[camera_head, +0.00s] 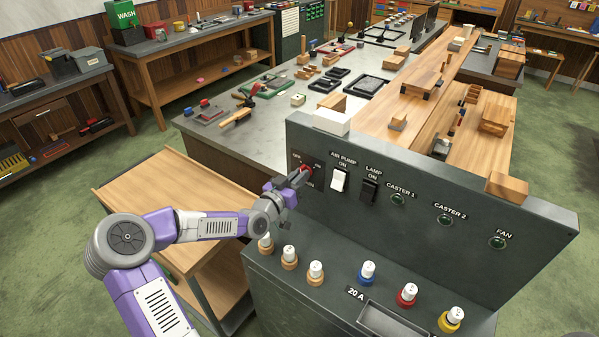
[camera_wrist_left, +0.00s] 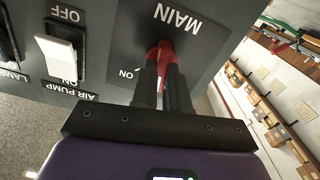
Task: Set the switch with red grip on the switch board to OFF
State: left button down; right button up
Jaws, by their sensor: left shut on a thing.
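The red grip (camera_head: 306,169) of the main switch sits at the left end of the dark switch board (camera_head: 460,195), on a dark plate with OFF, ON and MAIN lettering. My left gripper (camera_head: 288,186) is at this switch, coming from the left. In the left wrist view the red grip (camera_wrist_left: 161,52) shows between the two black fingers of my left gripper (camera_wrist_left: 163,75), which are shut on it. The fingers hide part of the grip, and I cannot tell its exact setting. My right gripper is out of view.
Right of the main switch are the white air pump switch (camera_head: 339,180) and black lamp switch (camera_head: 369,190). A white block (camera_head: 331,121) and a wooden block (camera_head: 506,186) rest on the board's top edge. Several capped fuses (camera_head: 315,271) stand on the ledge below.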

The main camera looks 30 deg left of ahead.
pick_arm(q)
jog(key=shift+a+n+p, duration=0.15)
jog(key=shift+n+p, duration=1.4)
jog(key=shift+n, duration=1.85)
jog(key=shift+f, duration=0.1)
jog(key=c, duration=1.1)
grip_release()
jog(key=shift+c, duration=0.2)
jog(key=shift+s, duration=0.1)
jog(key=s, duration=0.7)
jog(key=shift+s+a+p, duration=0.2)
jog(key=shift+a+p, duration=0.05)
jog(key=shift+p, duration=0.2)
